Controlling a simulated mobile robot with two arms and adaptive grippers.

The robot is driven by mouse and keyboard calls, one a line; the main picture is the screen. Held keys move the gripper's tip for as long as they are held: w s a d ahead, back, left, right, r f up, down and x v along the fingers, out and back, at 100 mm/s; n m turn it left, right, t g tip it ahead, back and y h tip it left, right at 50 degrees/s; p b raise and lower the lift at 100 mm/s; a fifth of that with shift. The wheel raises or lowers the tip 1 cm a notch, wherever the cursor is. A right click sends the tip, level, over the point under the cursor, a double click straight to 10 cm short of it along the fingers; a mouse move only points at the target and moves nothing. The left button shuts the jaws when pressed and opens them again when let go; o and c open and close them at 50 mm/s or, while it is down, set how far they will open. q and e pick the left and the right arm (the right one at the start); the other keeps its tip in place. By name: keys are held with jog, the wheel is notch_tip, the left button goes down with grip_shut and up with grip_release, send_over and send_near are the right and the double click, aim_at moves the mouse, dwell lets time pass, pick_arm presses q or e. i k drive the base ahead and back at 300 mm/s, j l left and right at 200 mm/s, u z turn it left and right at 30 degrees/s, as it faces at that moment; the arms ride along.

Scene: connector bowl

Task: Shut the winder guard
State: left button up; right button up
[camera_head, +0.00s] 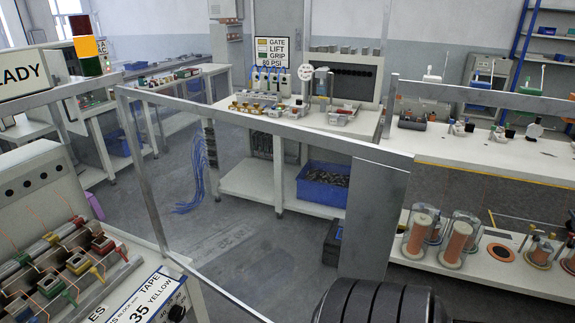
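A metal-framed see-through panel (265,127), which looks like the winder guard, stands across the middle of the view. Its top rail runs from the upper left to a wide grey plate (372,222) at the right, and its left post (143,175) goes down to a lower rail. I cannot tell for sure whether it stands open or shut. The winder bench (50,265) is at the lower left, with several copper-wound coils and a "TAPE 35 YELLOW" label (145,300). Neither of my grippers is in view.
A white workbench (345,125) with a blue bin (322,186) below stands behind the panel. Shelves with copper spools (459,240) are at the right. Blue cables (197,170) hang near clear grey floor. A dark ribbed body, possibly mine, fills the bottom centre.

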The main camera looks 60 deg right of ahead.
aim_at(380, 178)
jog(key=k+l, duration=0.1)
jog(key=l, duration=0.45)
jog(key=k+l, duration=0.1)
jog(key=l, duration=0.4)
jog(key=k+l, duration=0.1)
jog(key=l, duration=0.45)
jog(key=k+l+u, duration=0.1)
jog(key=l, duration=0.45)
